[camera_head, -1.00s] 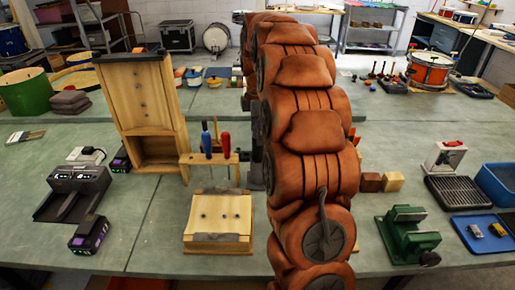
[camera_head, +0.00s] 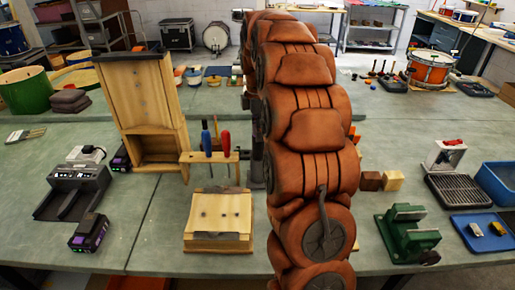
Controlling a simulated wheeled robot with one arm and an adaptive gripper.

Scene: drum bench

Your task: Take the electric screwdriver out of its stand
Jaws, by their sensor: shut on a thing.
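I cannot pick out the electric screwdriver or its stand for certain; my large brown arm covers the middle of the bench. My gripper is hidden behind my arm links, so its fingers and whatever they hold do not show. A dark upright part shows in a narrow strip along the arm's left edge, but I cannot tell what it is. A wooden rack (camera_head: 188,157) left of the arm holds hand screwdrivers, one with a blue handle (camera_head: 206,138) and one with a red handle (camera_head: 226,142).
A wooden box (camera_head: 218,217) lies in front of the rack. A charger (camera_head: 76,187) and a battery pack (camera_head: 90,231) stand at left. A green vise (camera_head: 408,235), a black grated tray (camera_head: 458,189) and a blue tray (camera_head: 482,234) are at right. Bare bench lies between box and charger.

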